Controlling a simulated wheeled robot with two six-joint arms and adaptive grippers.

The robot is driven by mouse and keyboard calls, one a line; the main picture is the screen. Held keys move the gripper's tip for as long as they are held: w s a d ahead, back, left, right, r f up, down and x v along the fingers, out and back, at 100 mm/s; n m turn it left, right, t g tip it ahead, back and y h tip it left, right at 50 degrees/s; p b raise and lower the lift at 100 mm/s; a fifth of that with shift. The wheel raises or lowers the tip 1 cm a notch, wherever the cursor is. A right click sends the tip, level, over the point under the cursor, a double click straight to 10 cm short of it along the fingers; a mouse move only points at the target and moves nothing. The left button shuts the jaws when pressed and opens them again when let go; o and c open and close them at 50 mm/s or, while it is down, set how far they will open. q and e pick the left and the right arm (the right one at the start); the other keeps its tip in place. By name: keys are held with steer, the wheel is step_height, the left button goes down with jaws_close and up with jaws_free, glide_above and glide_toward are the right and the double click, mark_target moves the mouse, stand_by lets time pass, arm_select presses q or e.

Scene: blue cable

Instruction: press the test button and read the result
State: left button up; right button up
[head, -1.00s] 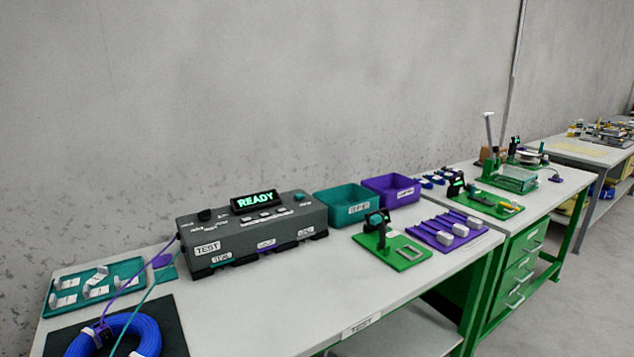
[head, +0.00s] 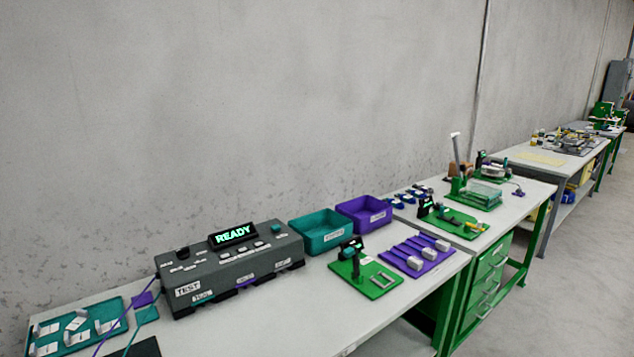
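The dark grey test box (head: 228,269) stands on the light bench top at the left, with a TEST label on its front. Its raised display (head: 233,234) reads READY in green letters. A teal button (head: 276,228) sits on the top at the right end, with several white buttons (head: 262,246) and a dark knob (head: 183,252) to its left. A purple cable (head: 128,326) and a teal cable (head: 142,326) run from the box's left end down out of the picture. Neither of my grippers is in view.
A teal bin (head: 318,239) and a purple bin (head: 366,218) stand right of the box. A green fixture (head: 372,284) and a purple rack (head: 413,262) are in front of them. A teal tray (head: 65,338) lies at lower left. The bench's front strip is clear.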

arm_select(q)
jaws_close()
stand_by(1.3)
